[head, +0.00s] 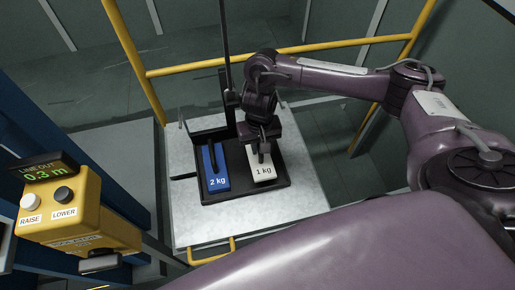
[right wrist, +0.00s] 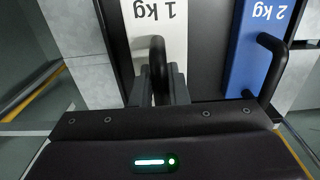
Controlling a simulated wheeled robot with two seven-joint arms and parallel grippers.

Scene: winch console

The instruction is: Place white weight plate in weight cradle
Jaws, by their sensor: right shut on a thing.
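The white 1 kg weight plate (head: 263,172) lies at the right side of a black tray-like cradle (head: 240,192). My right gripper (head: 263,148) points down over it and is shut on its black handle. In the right wrist view the handle (right wrist: 158,70) of the white plate (right wrist: 157,25) stands between the fingers (right wrist: 160,90). Whether the plate rests fully on the cradle floor cannot be told. The blue 2 kg plate (head: 215,168) lies in the cradle to the left; it also shows in the right wrist view (right wrist: 258,40). My left gripper is not in view.
The cradle sits on a pale grey platform (head: 200,232) with yellow rails (head: 180,70) behind it. A thin dark post (head: 226,60) rises behind the cradle. A yellow control box (head: 75,215) with RAISE and LOWER buttons stands at left; its display (head: 43,171) reads 0.3 m.

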